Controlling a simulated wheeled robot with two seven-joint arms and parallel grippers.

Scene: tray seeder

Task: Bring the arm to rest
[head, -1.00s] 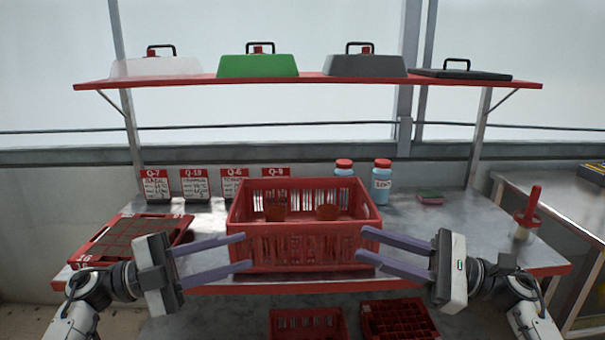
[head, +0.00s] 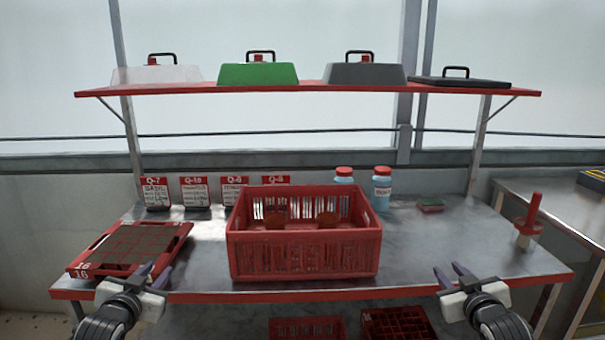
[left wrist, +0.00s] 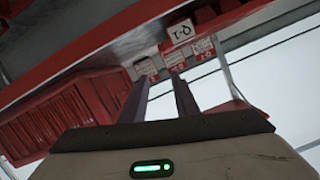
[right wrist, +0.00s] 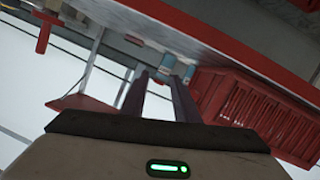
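My left gripper (head: 158,268) is low at the bench's front edge, in front of the seed tray (head: 130,225) on the left. My right gripper (head: 448,270) is at the front edge on the right, in a near mirror pose. Both have their fingers apart with nothing between them. The left fingers also show in the left wrist view (left wrist: 160,85), and the right fingers in the right wrist view (right wrist: 155,85). Both grippers are clear of the red crate (head: 305,250), which stands on the bench between them with two brown round things inside.
Several Q-labelled packets (head: 195,192) stand at the back left. Two blue bottles (head: 382,190) stand behind the crate. A sponge (head: 430,205) and a red-handled tool (head: 530,218) are at the right. A red shelf (head: 310,85) carries several lids. More crates (head: 308,328) sit below.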

